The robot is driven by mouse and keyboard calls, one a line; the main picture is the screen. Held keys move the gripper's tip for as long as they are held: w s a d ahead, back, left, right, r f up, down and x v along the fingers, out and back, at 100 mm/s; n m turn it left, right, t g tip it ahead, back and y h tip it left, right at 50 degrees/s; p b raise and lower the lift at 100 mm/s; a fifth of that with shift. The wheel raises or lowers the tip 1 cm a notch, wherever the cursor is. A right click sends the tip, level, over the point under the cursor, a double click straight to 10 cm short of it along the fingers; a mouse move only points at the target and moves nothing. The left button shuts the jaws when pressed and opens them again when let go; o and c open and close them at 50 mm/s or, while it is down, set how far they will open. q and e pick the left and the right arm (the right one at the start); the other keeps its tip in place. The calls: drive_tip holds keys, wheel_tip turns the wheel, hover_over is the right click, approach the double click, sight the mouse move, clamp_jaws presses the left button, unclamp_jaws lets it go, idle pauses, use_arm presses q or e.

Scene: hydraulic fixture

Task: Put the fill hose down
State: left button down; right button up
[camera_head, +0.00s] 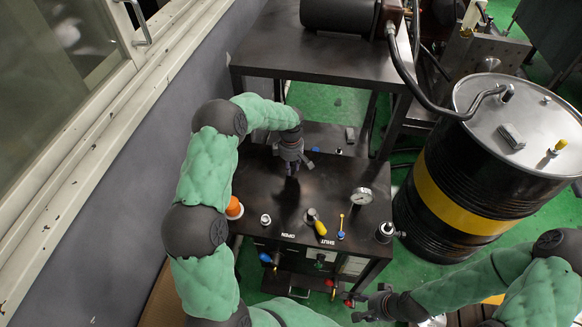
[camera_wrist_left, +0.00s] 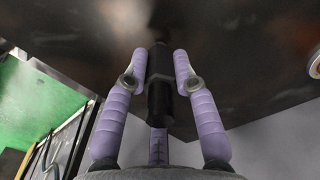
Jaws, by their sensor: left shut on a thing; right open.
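My left gripper (camera_head: 291,168) is over the dark bench top (camera_head: 325,190), near its back left. In the left wrist view, its purple fingers (camera_wrist_left: 160,66) are shut on a black cylindrical piece with a collar (camera_wrist_left: 159,98), which I take for the fill hose's end. Its far tip points at the dark surface; I cannot tell whether it touches. No length of hose shows trailing from it. My right gripper (camera_head: 372,303) is open and empty, low in front of the bench's right corner.
The bench holds a pressure gauge (camera_head: 361,196), a yellow-handled valve (camera_head: 318,224), an orange knob (camera_head: 234,208) and a fitting (camera_head: 386,232). A black and yellow drum (camera_head: 455,203) stands right, with a black hose (camera_head: 421,95) reaching its lid. A wall is on the left.

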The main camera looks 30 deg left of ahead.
use_arm(q)
drive_tip(key=shift+r, duration=0.15)
drive_tip(key=shift+f, duration=0.35)
drive_tip(key=c, duration=1)
unclamp_jaws()
drive_tip(key=shift+r, duration=0.55)
wheel_tip(320, 180, up, 12)
drive_tip(key=p, duration=0.2)
drive_tip(key=shift+f+p, duration=0.2)
drive_tip(key=shift+p, duration=0.15)
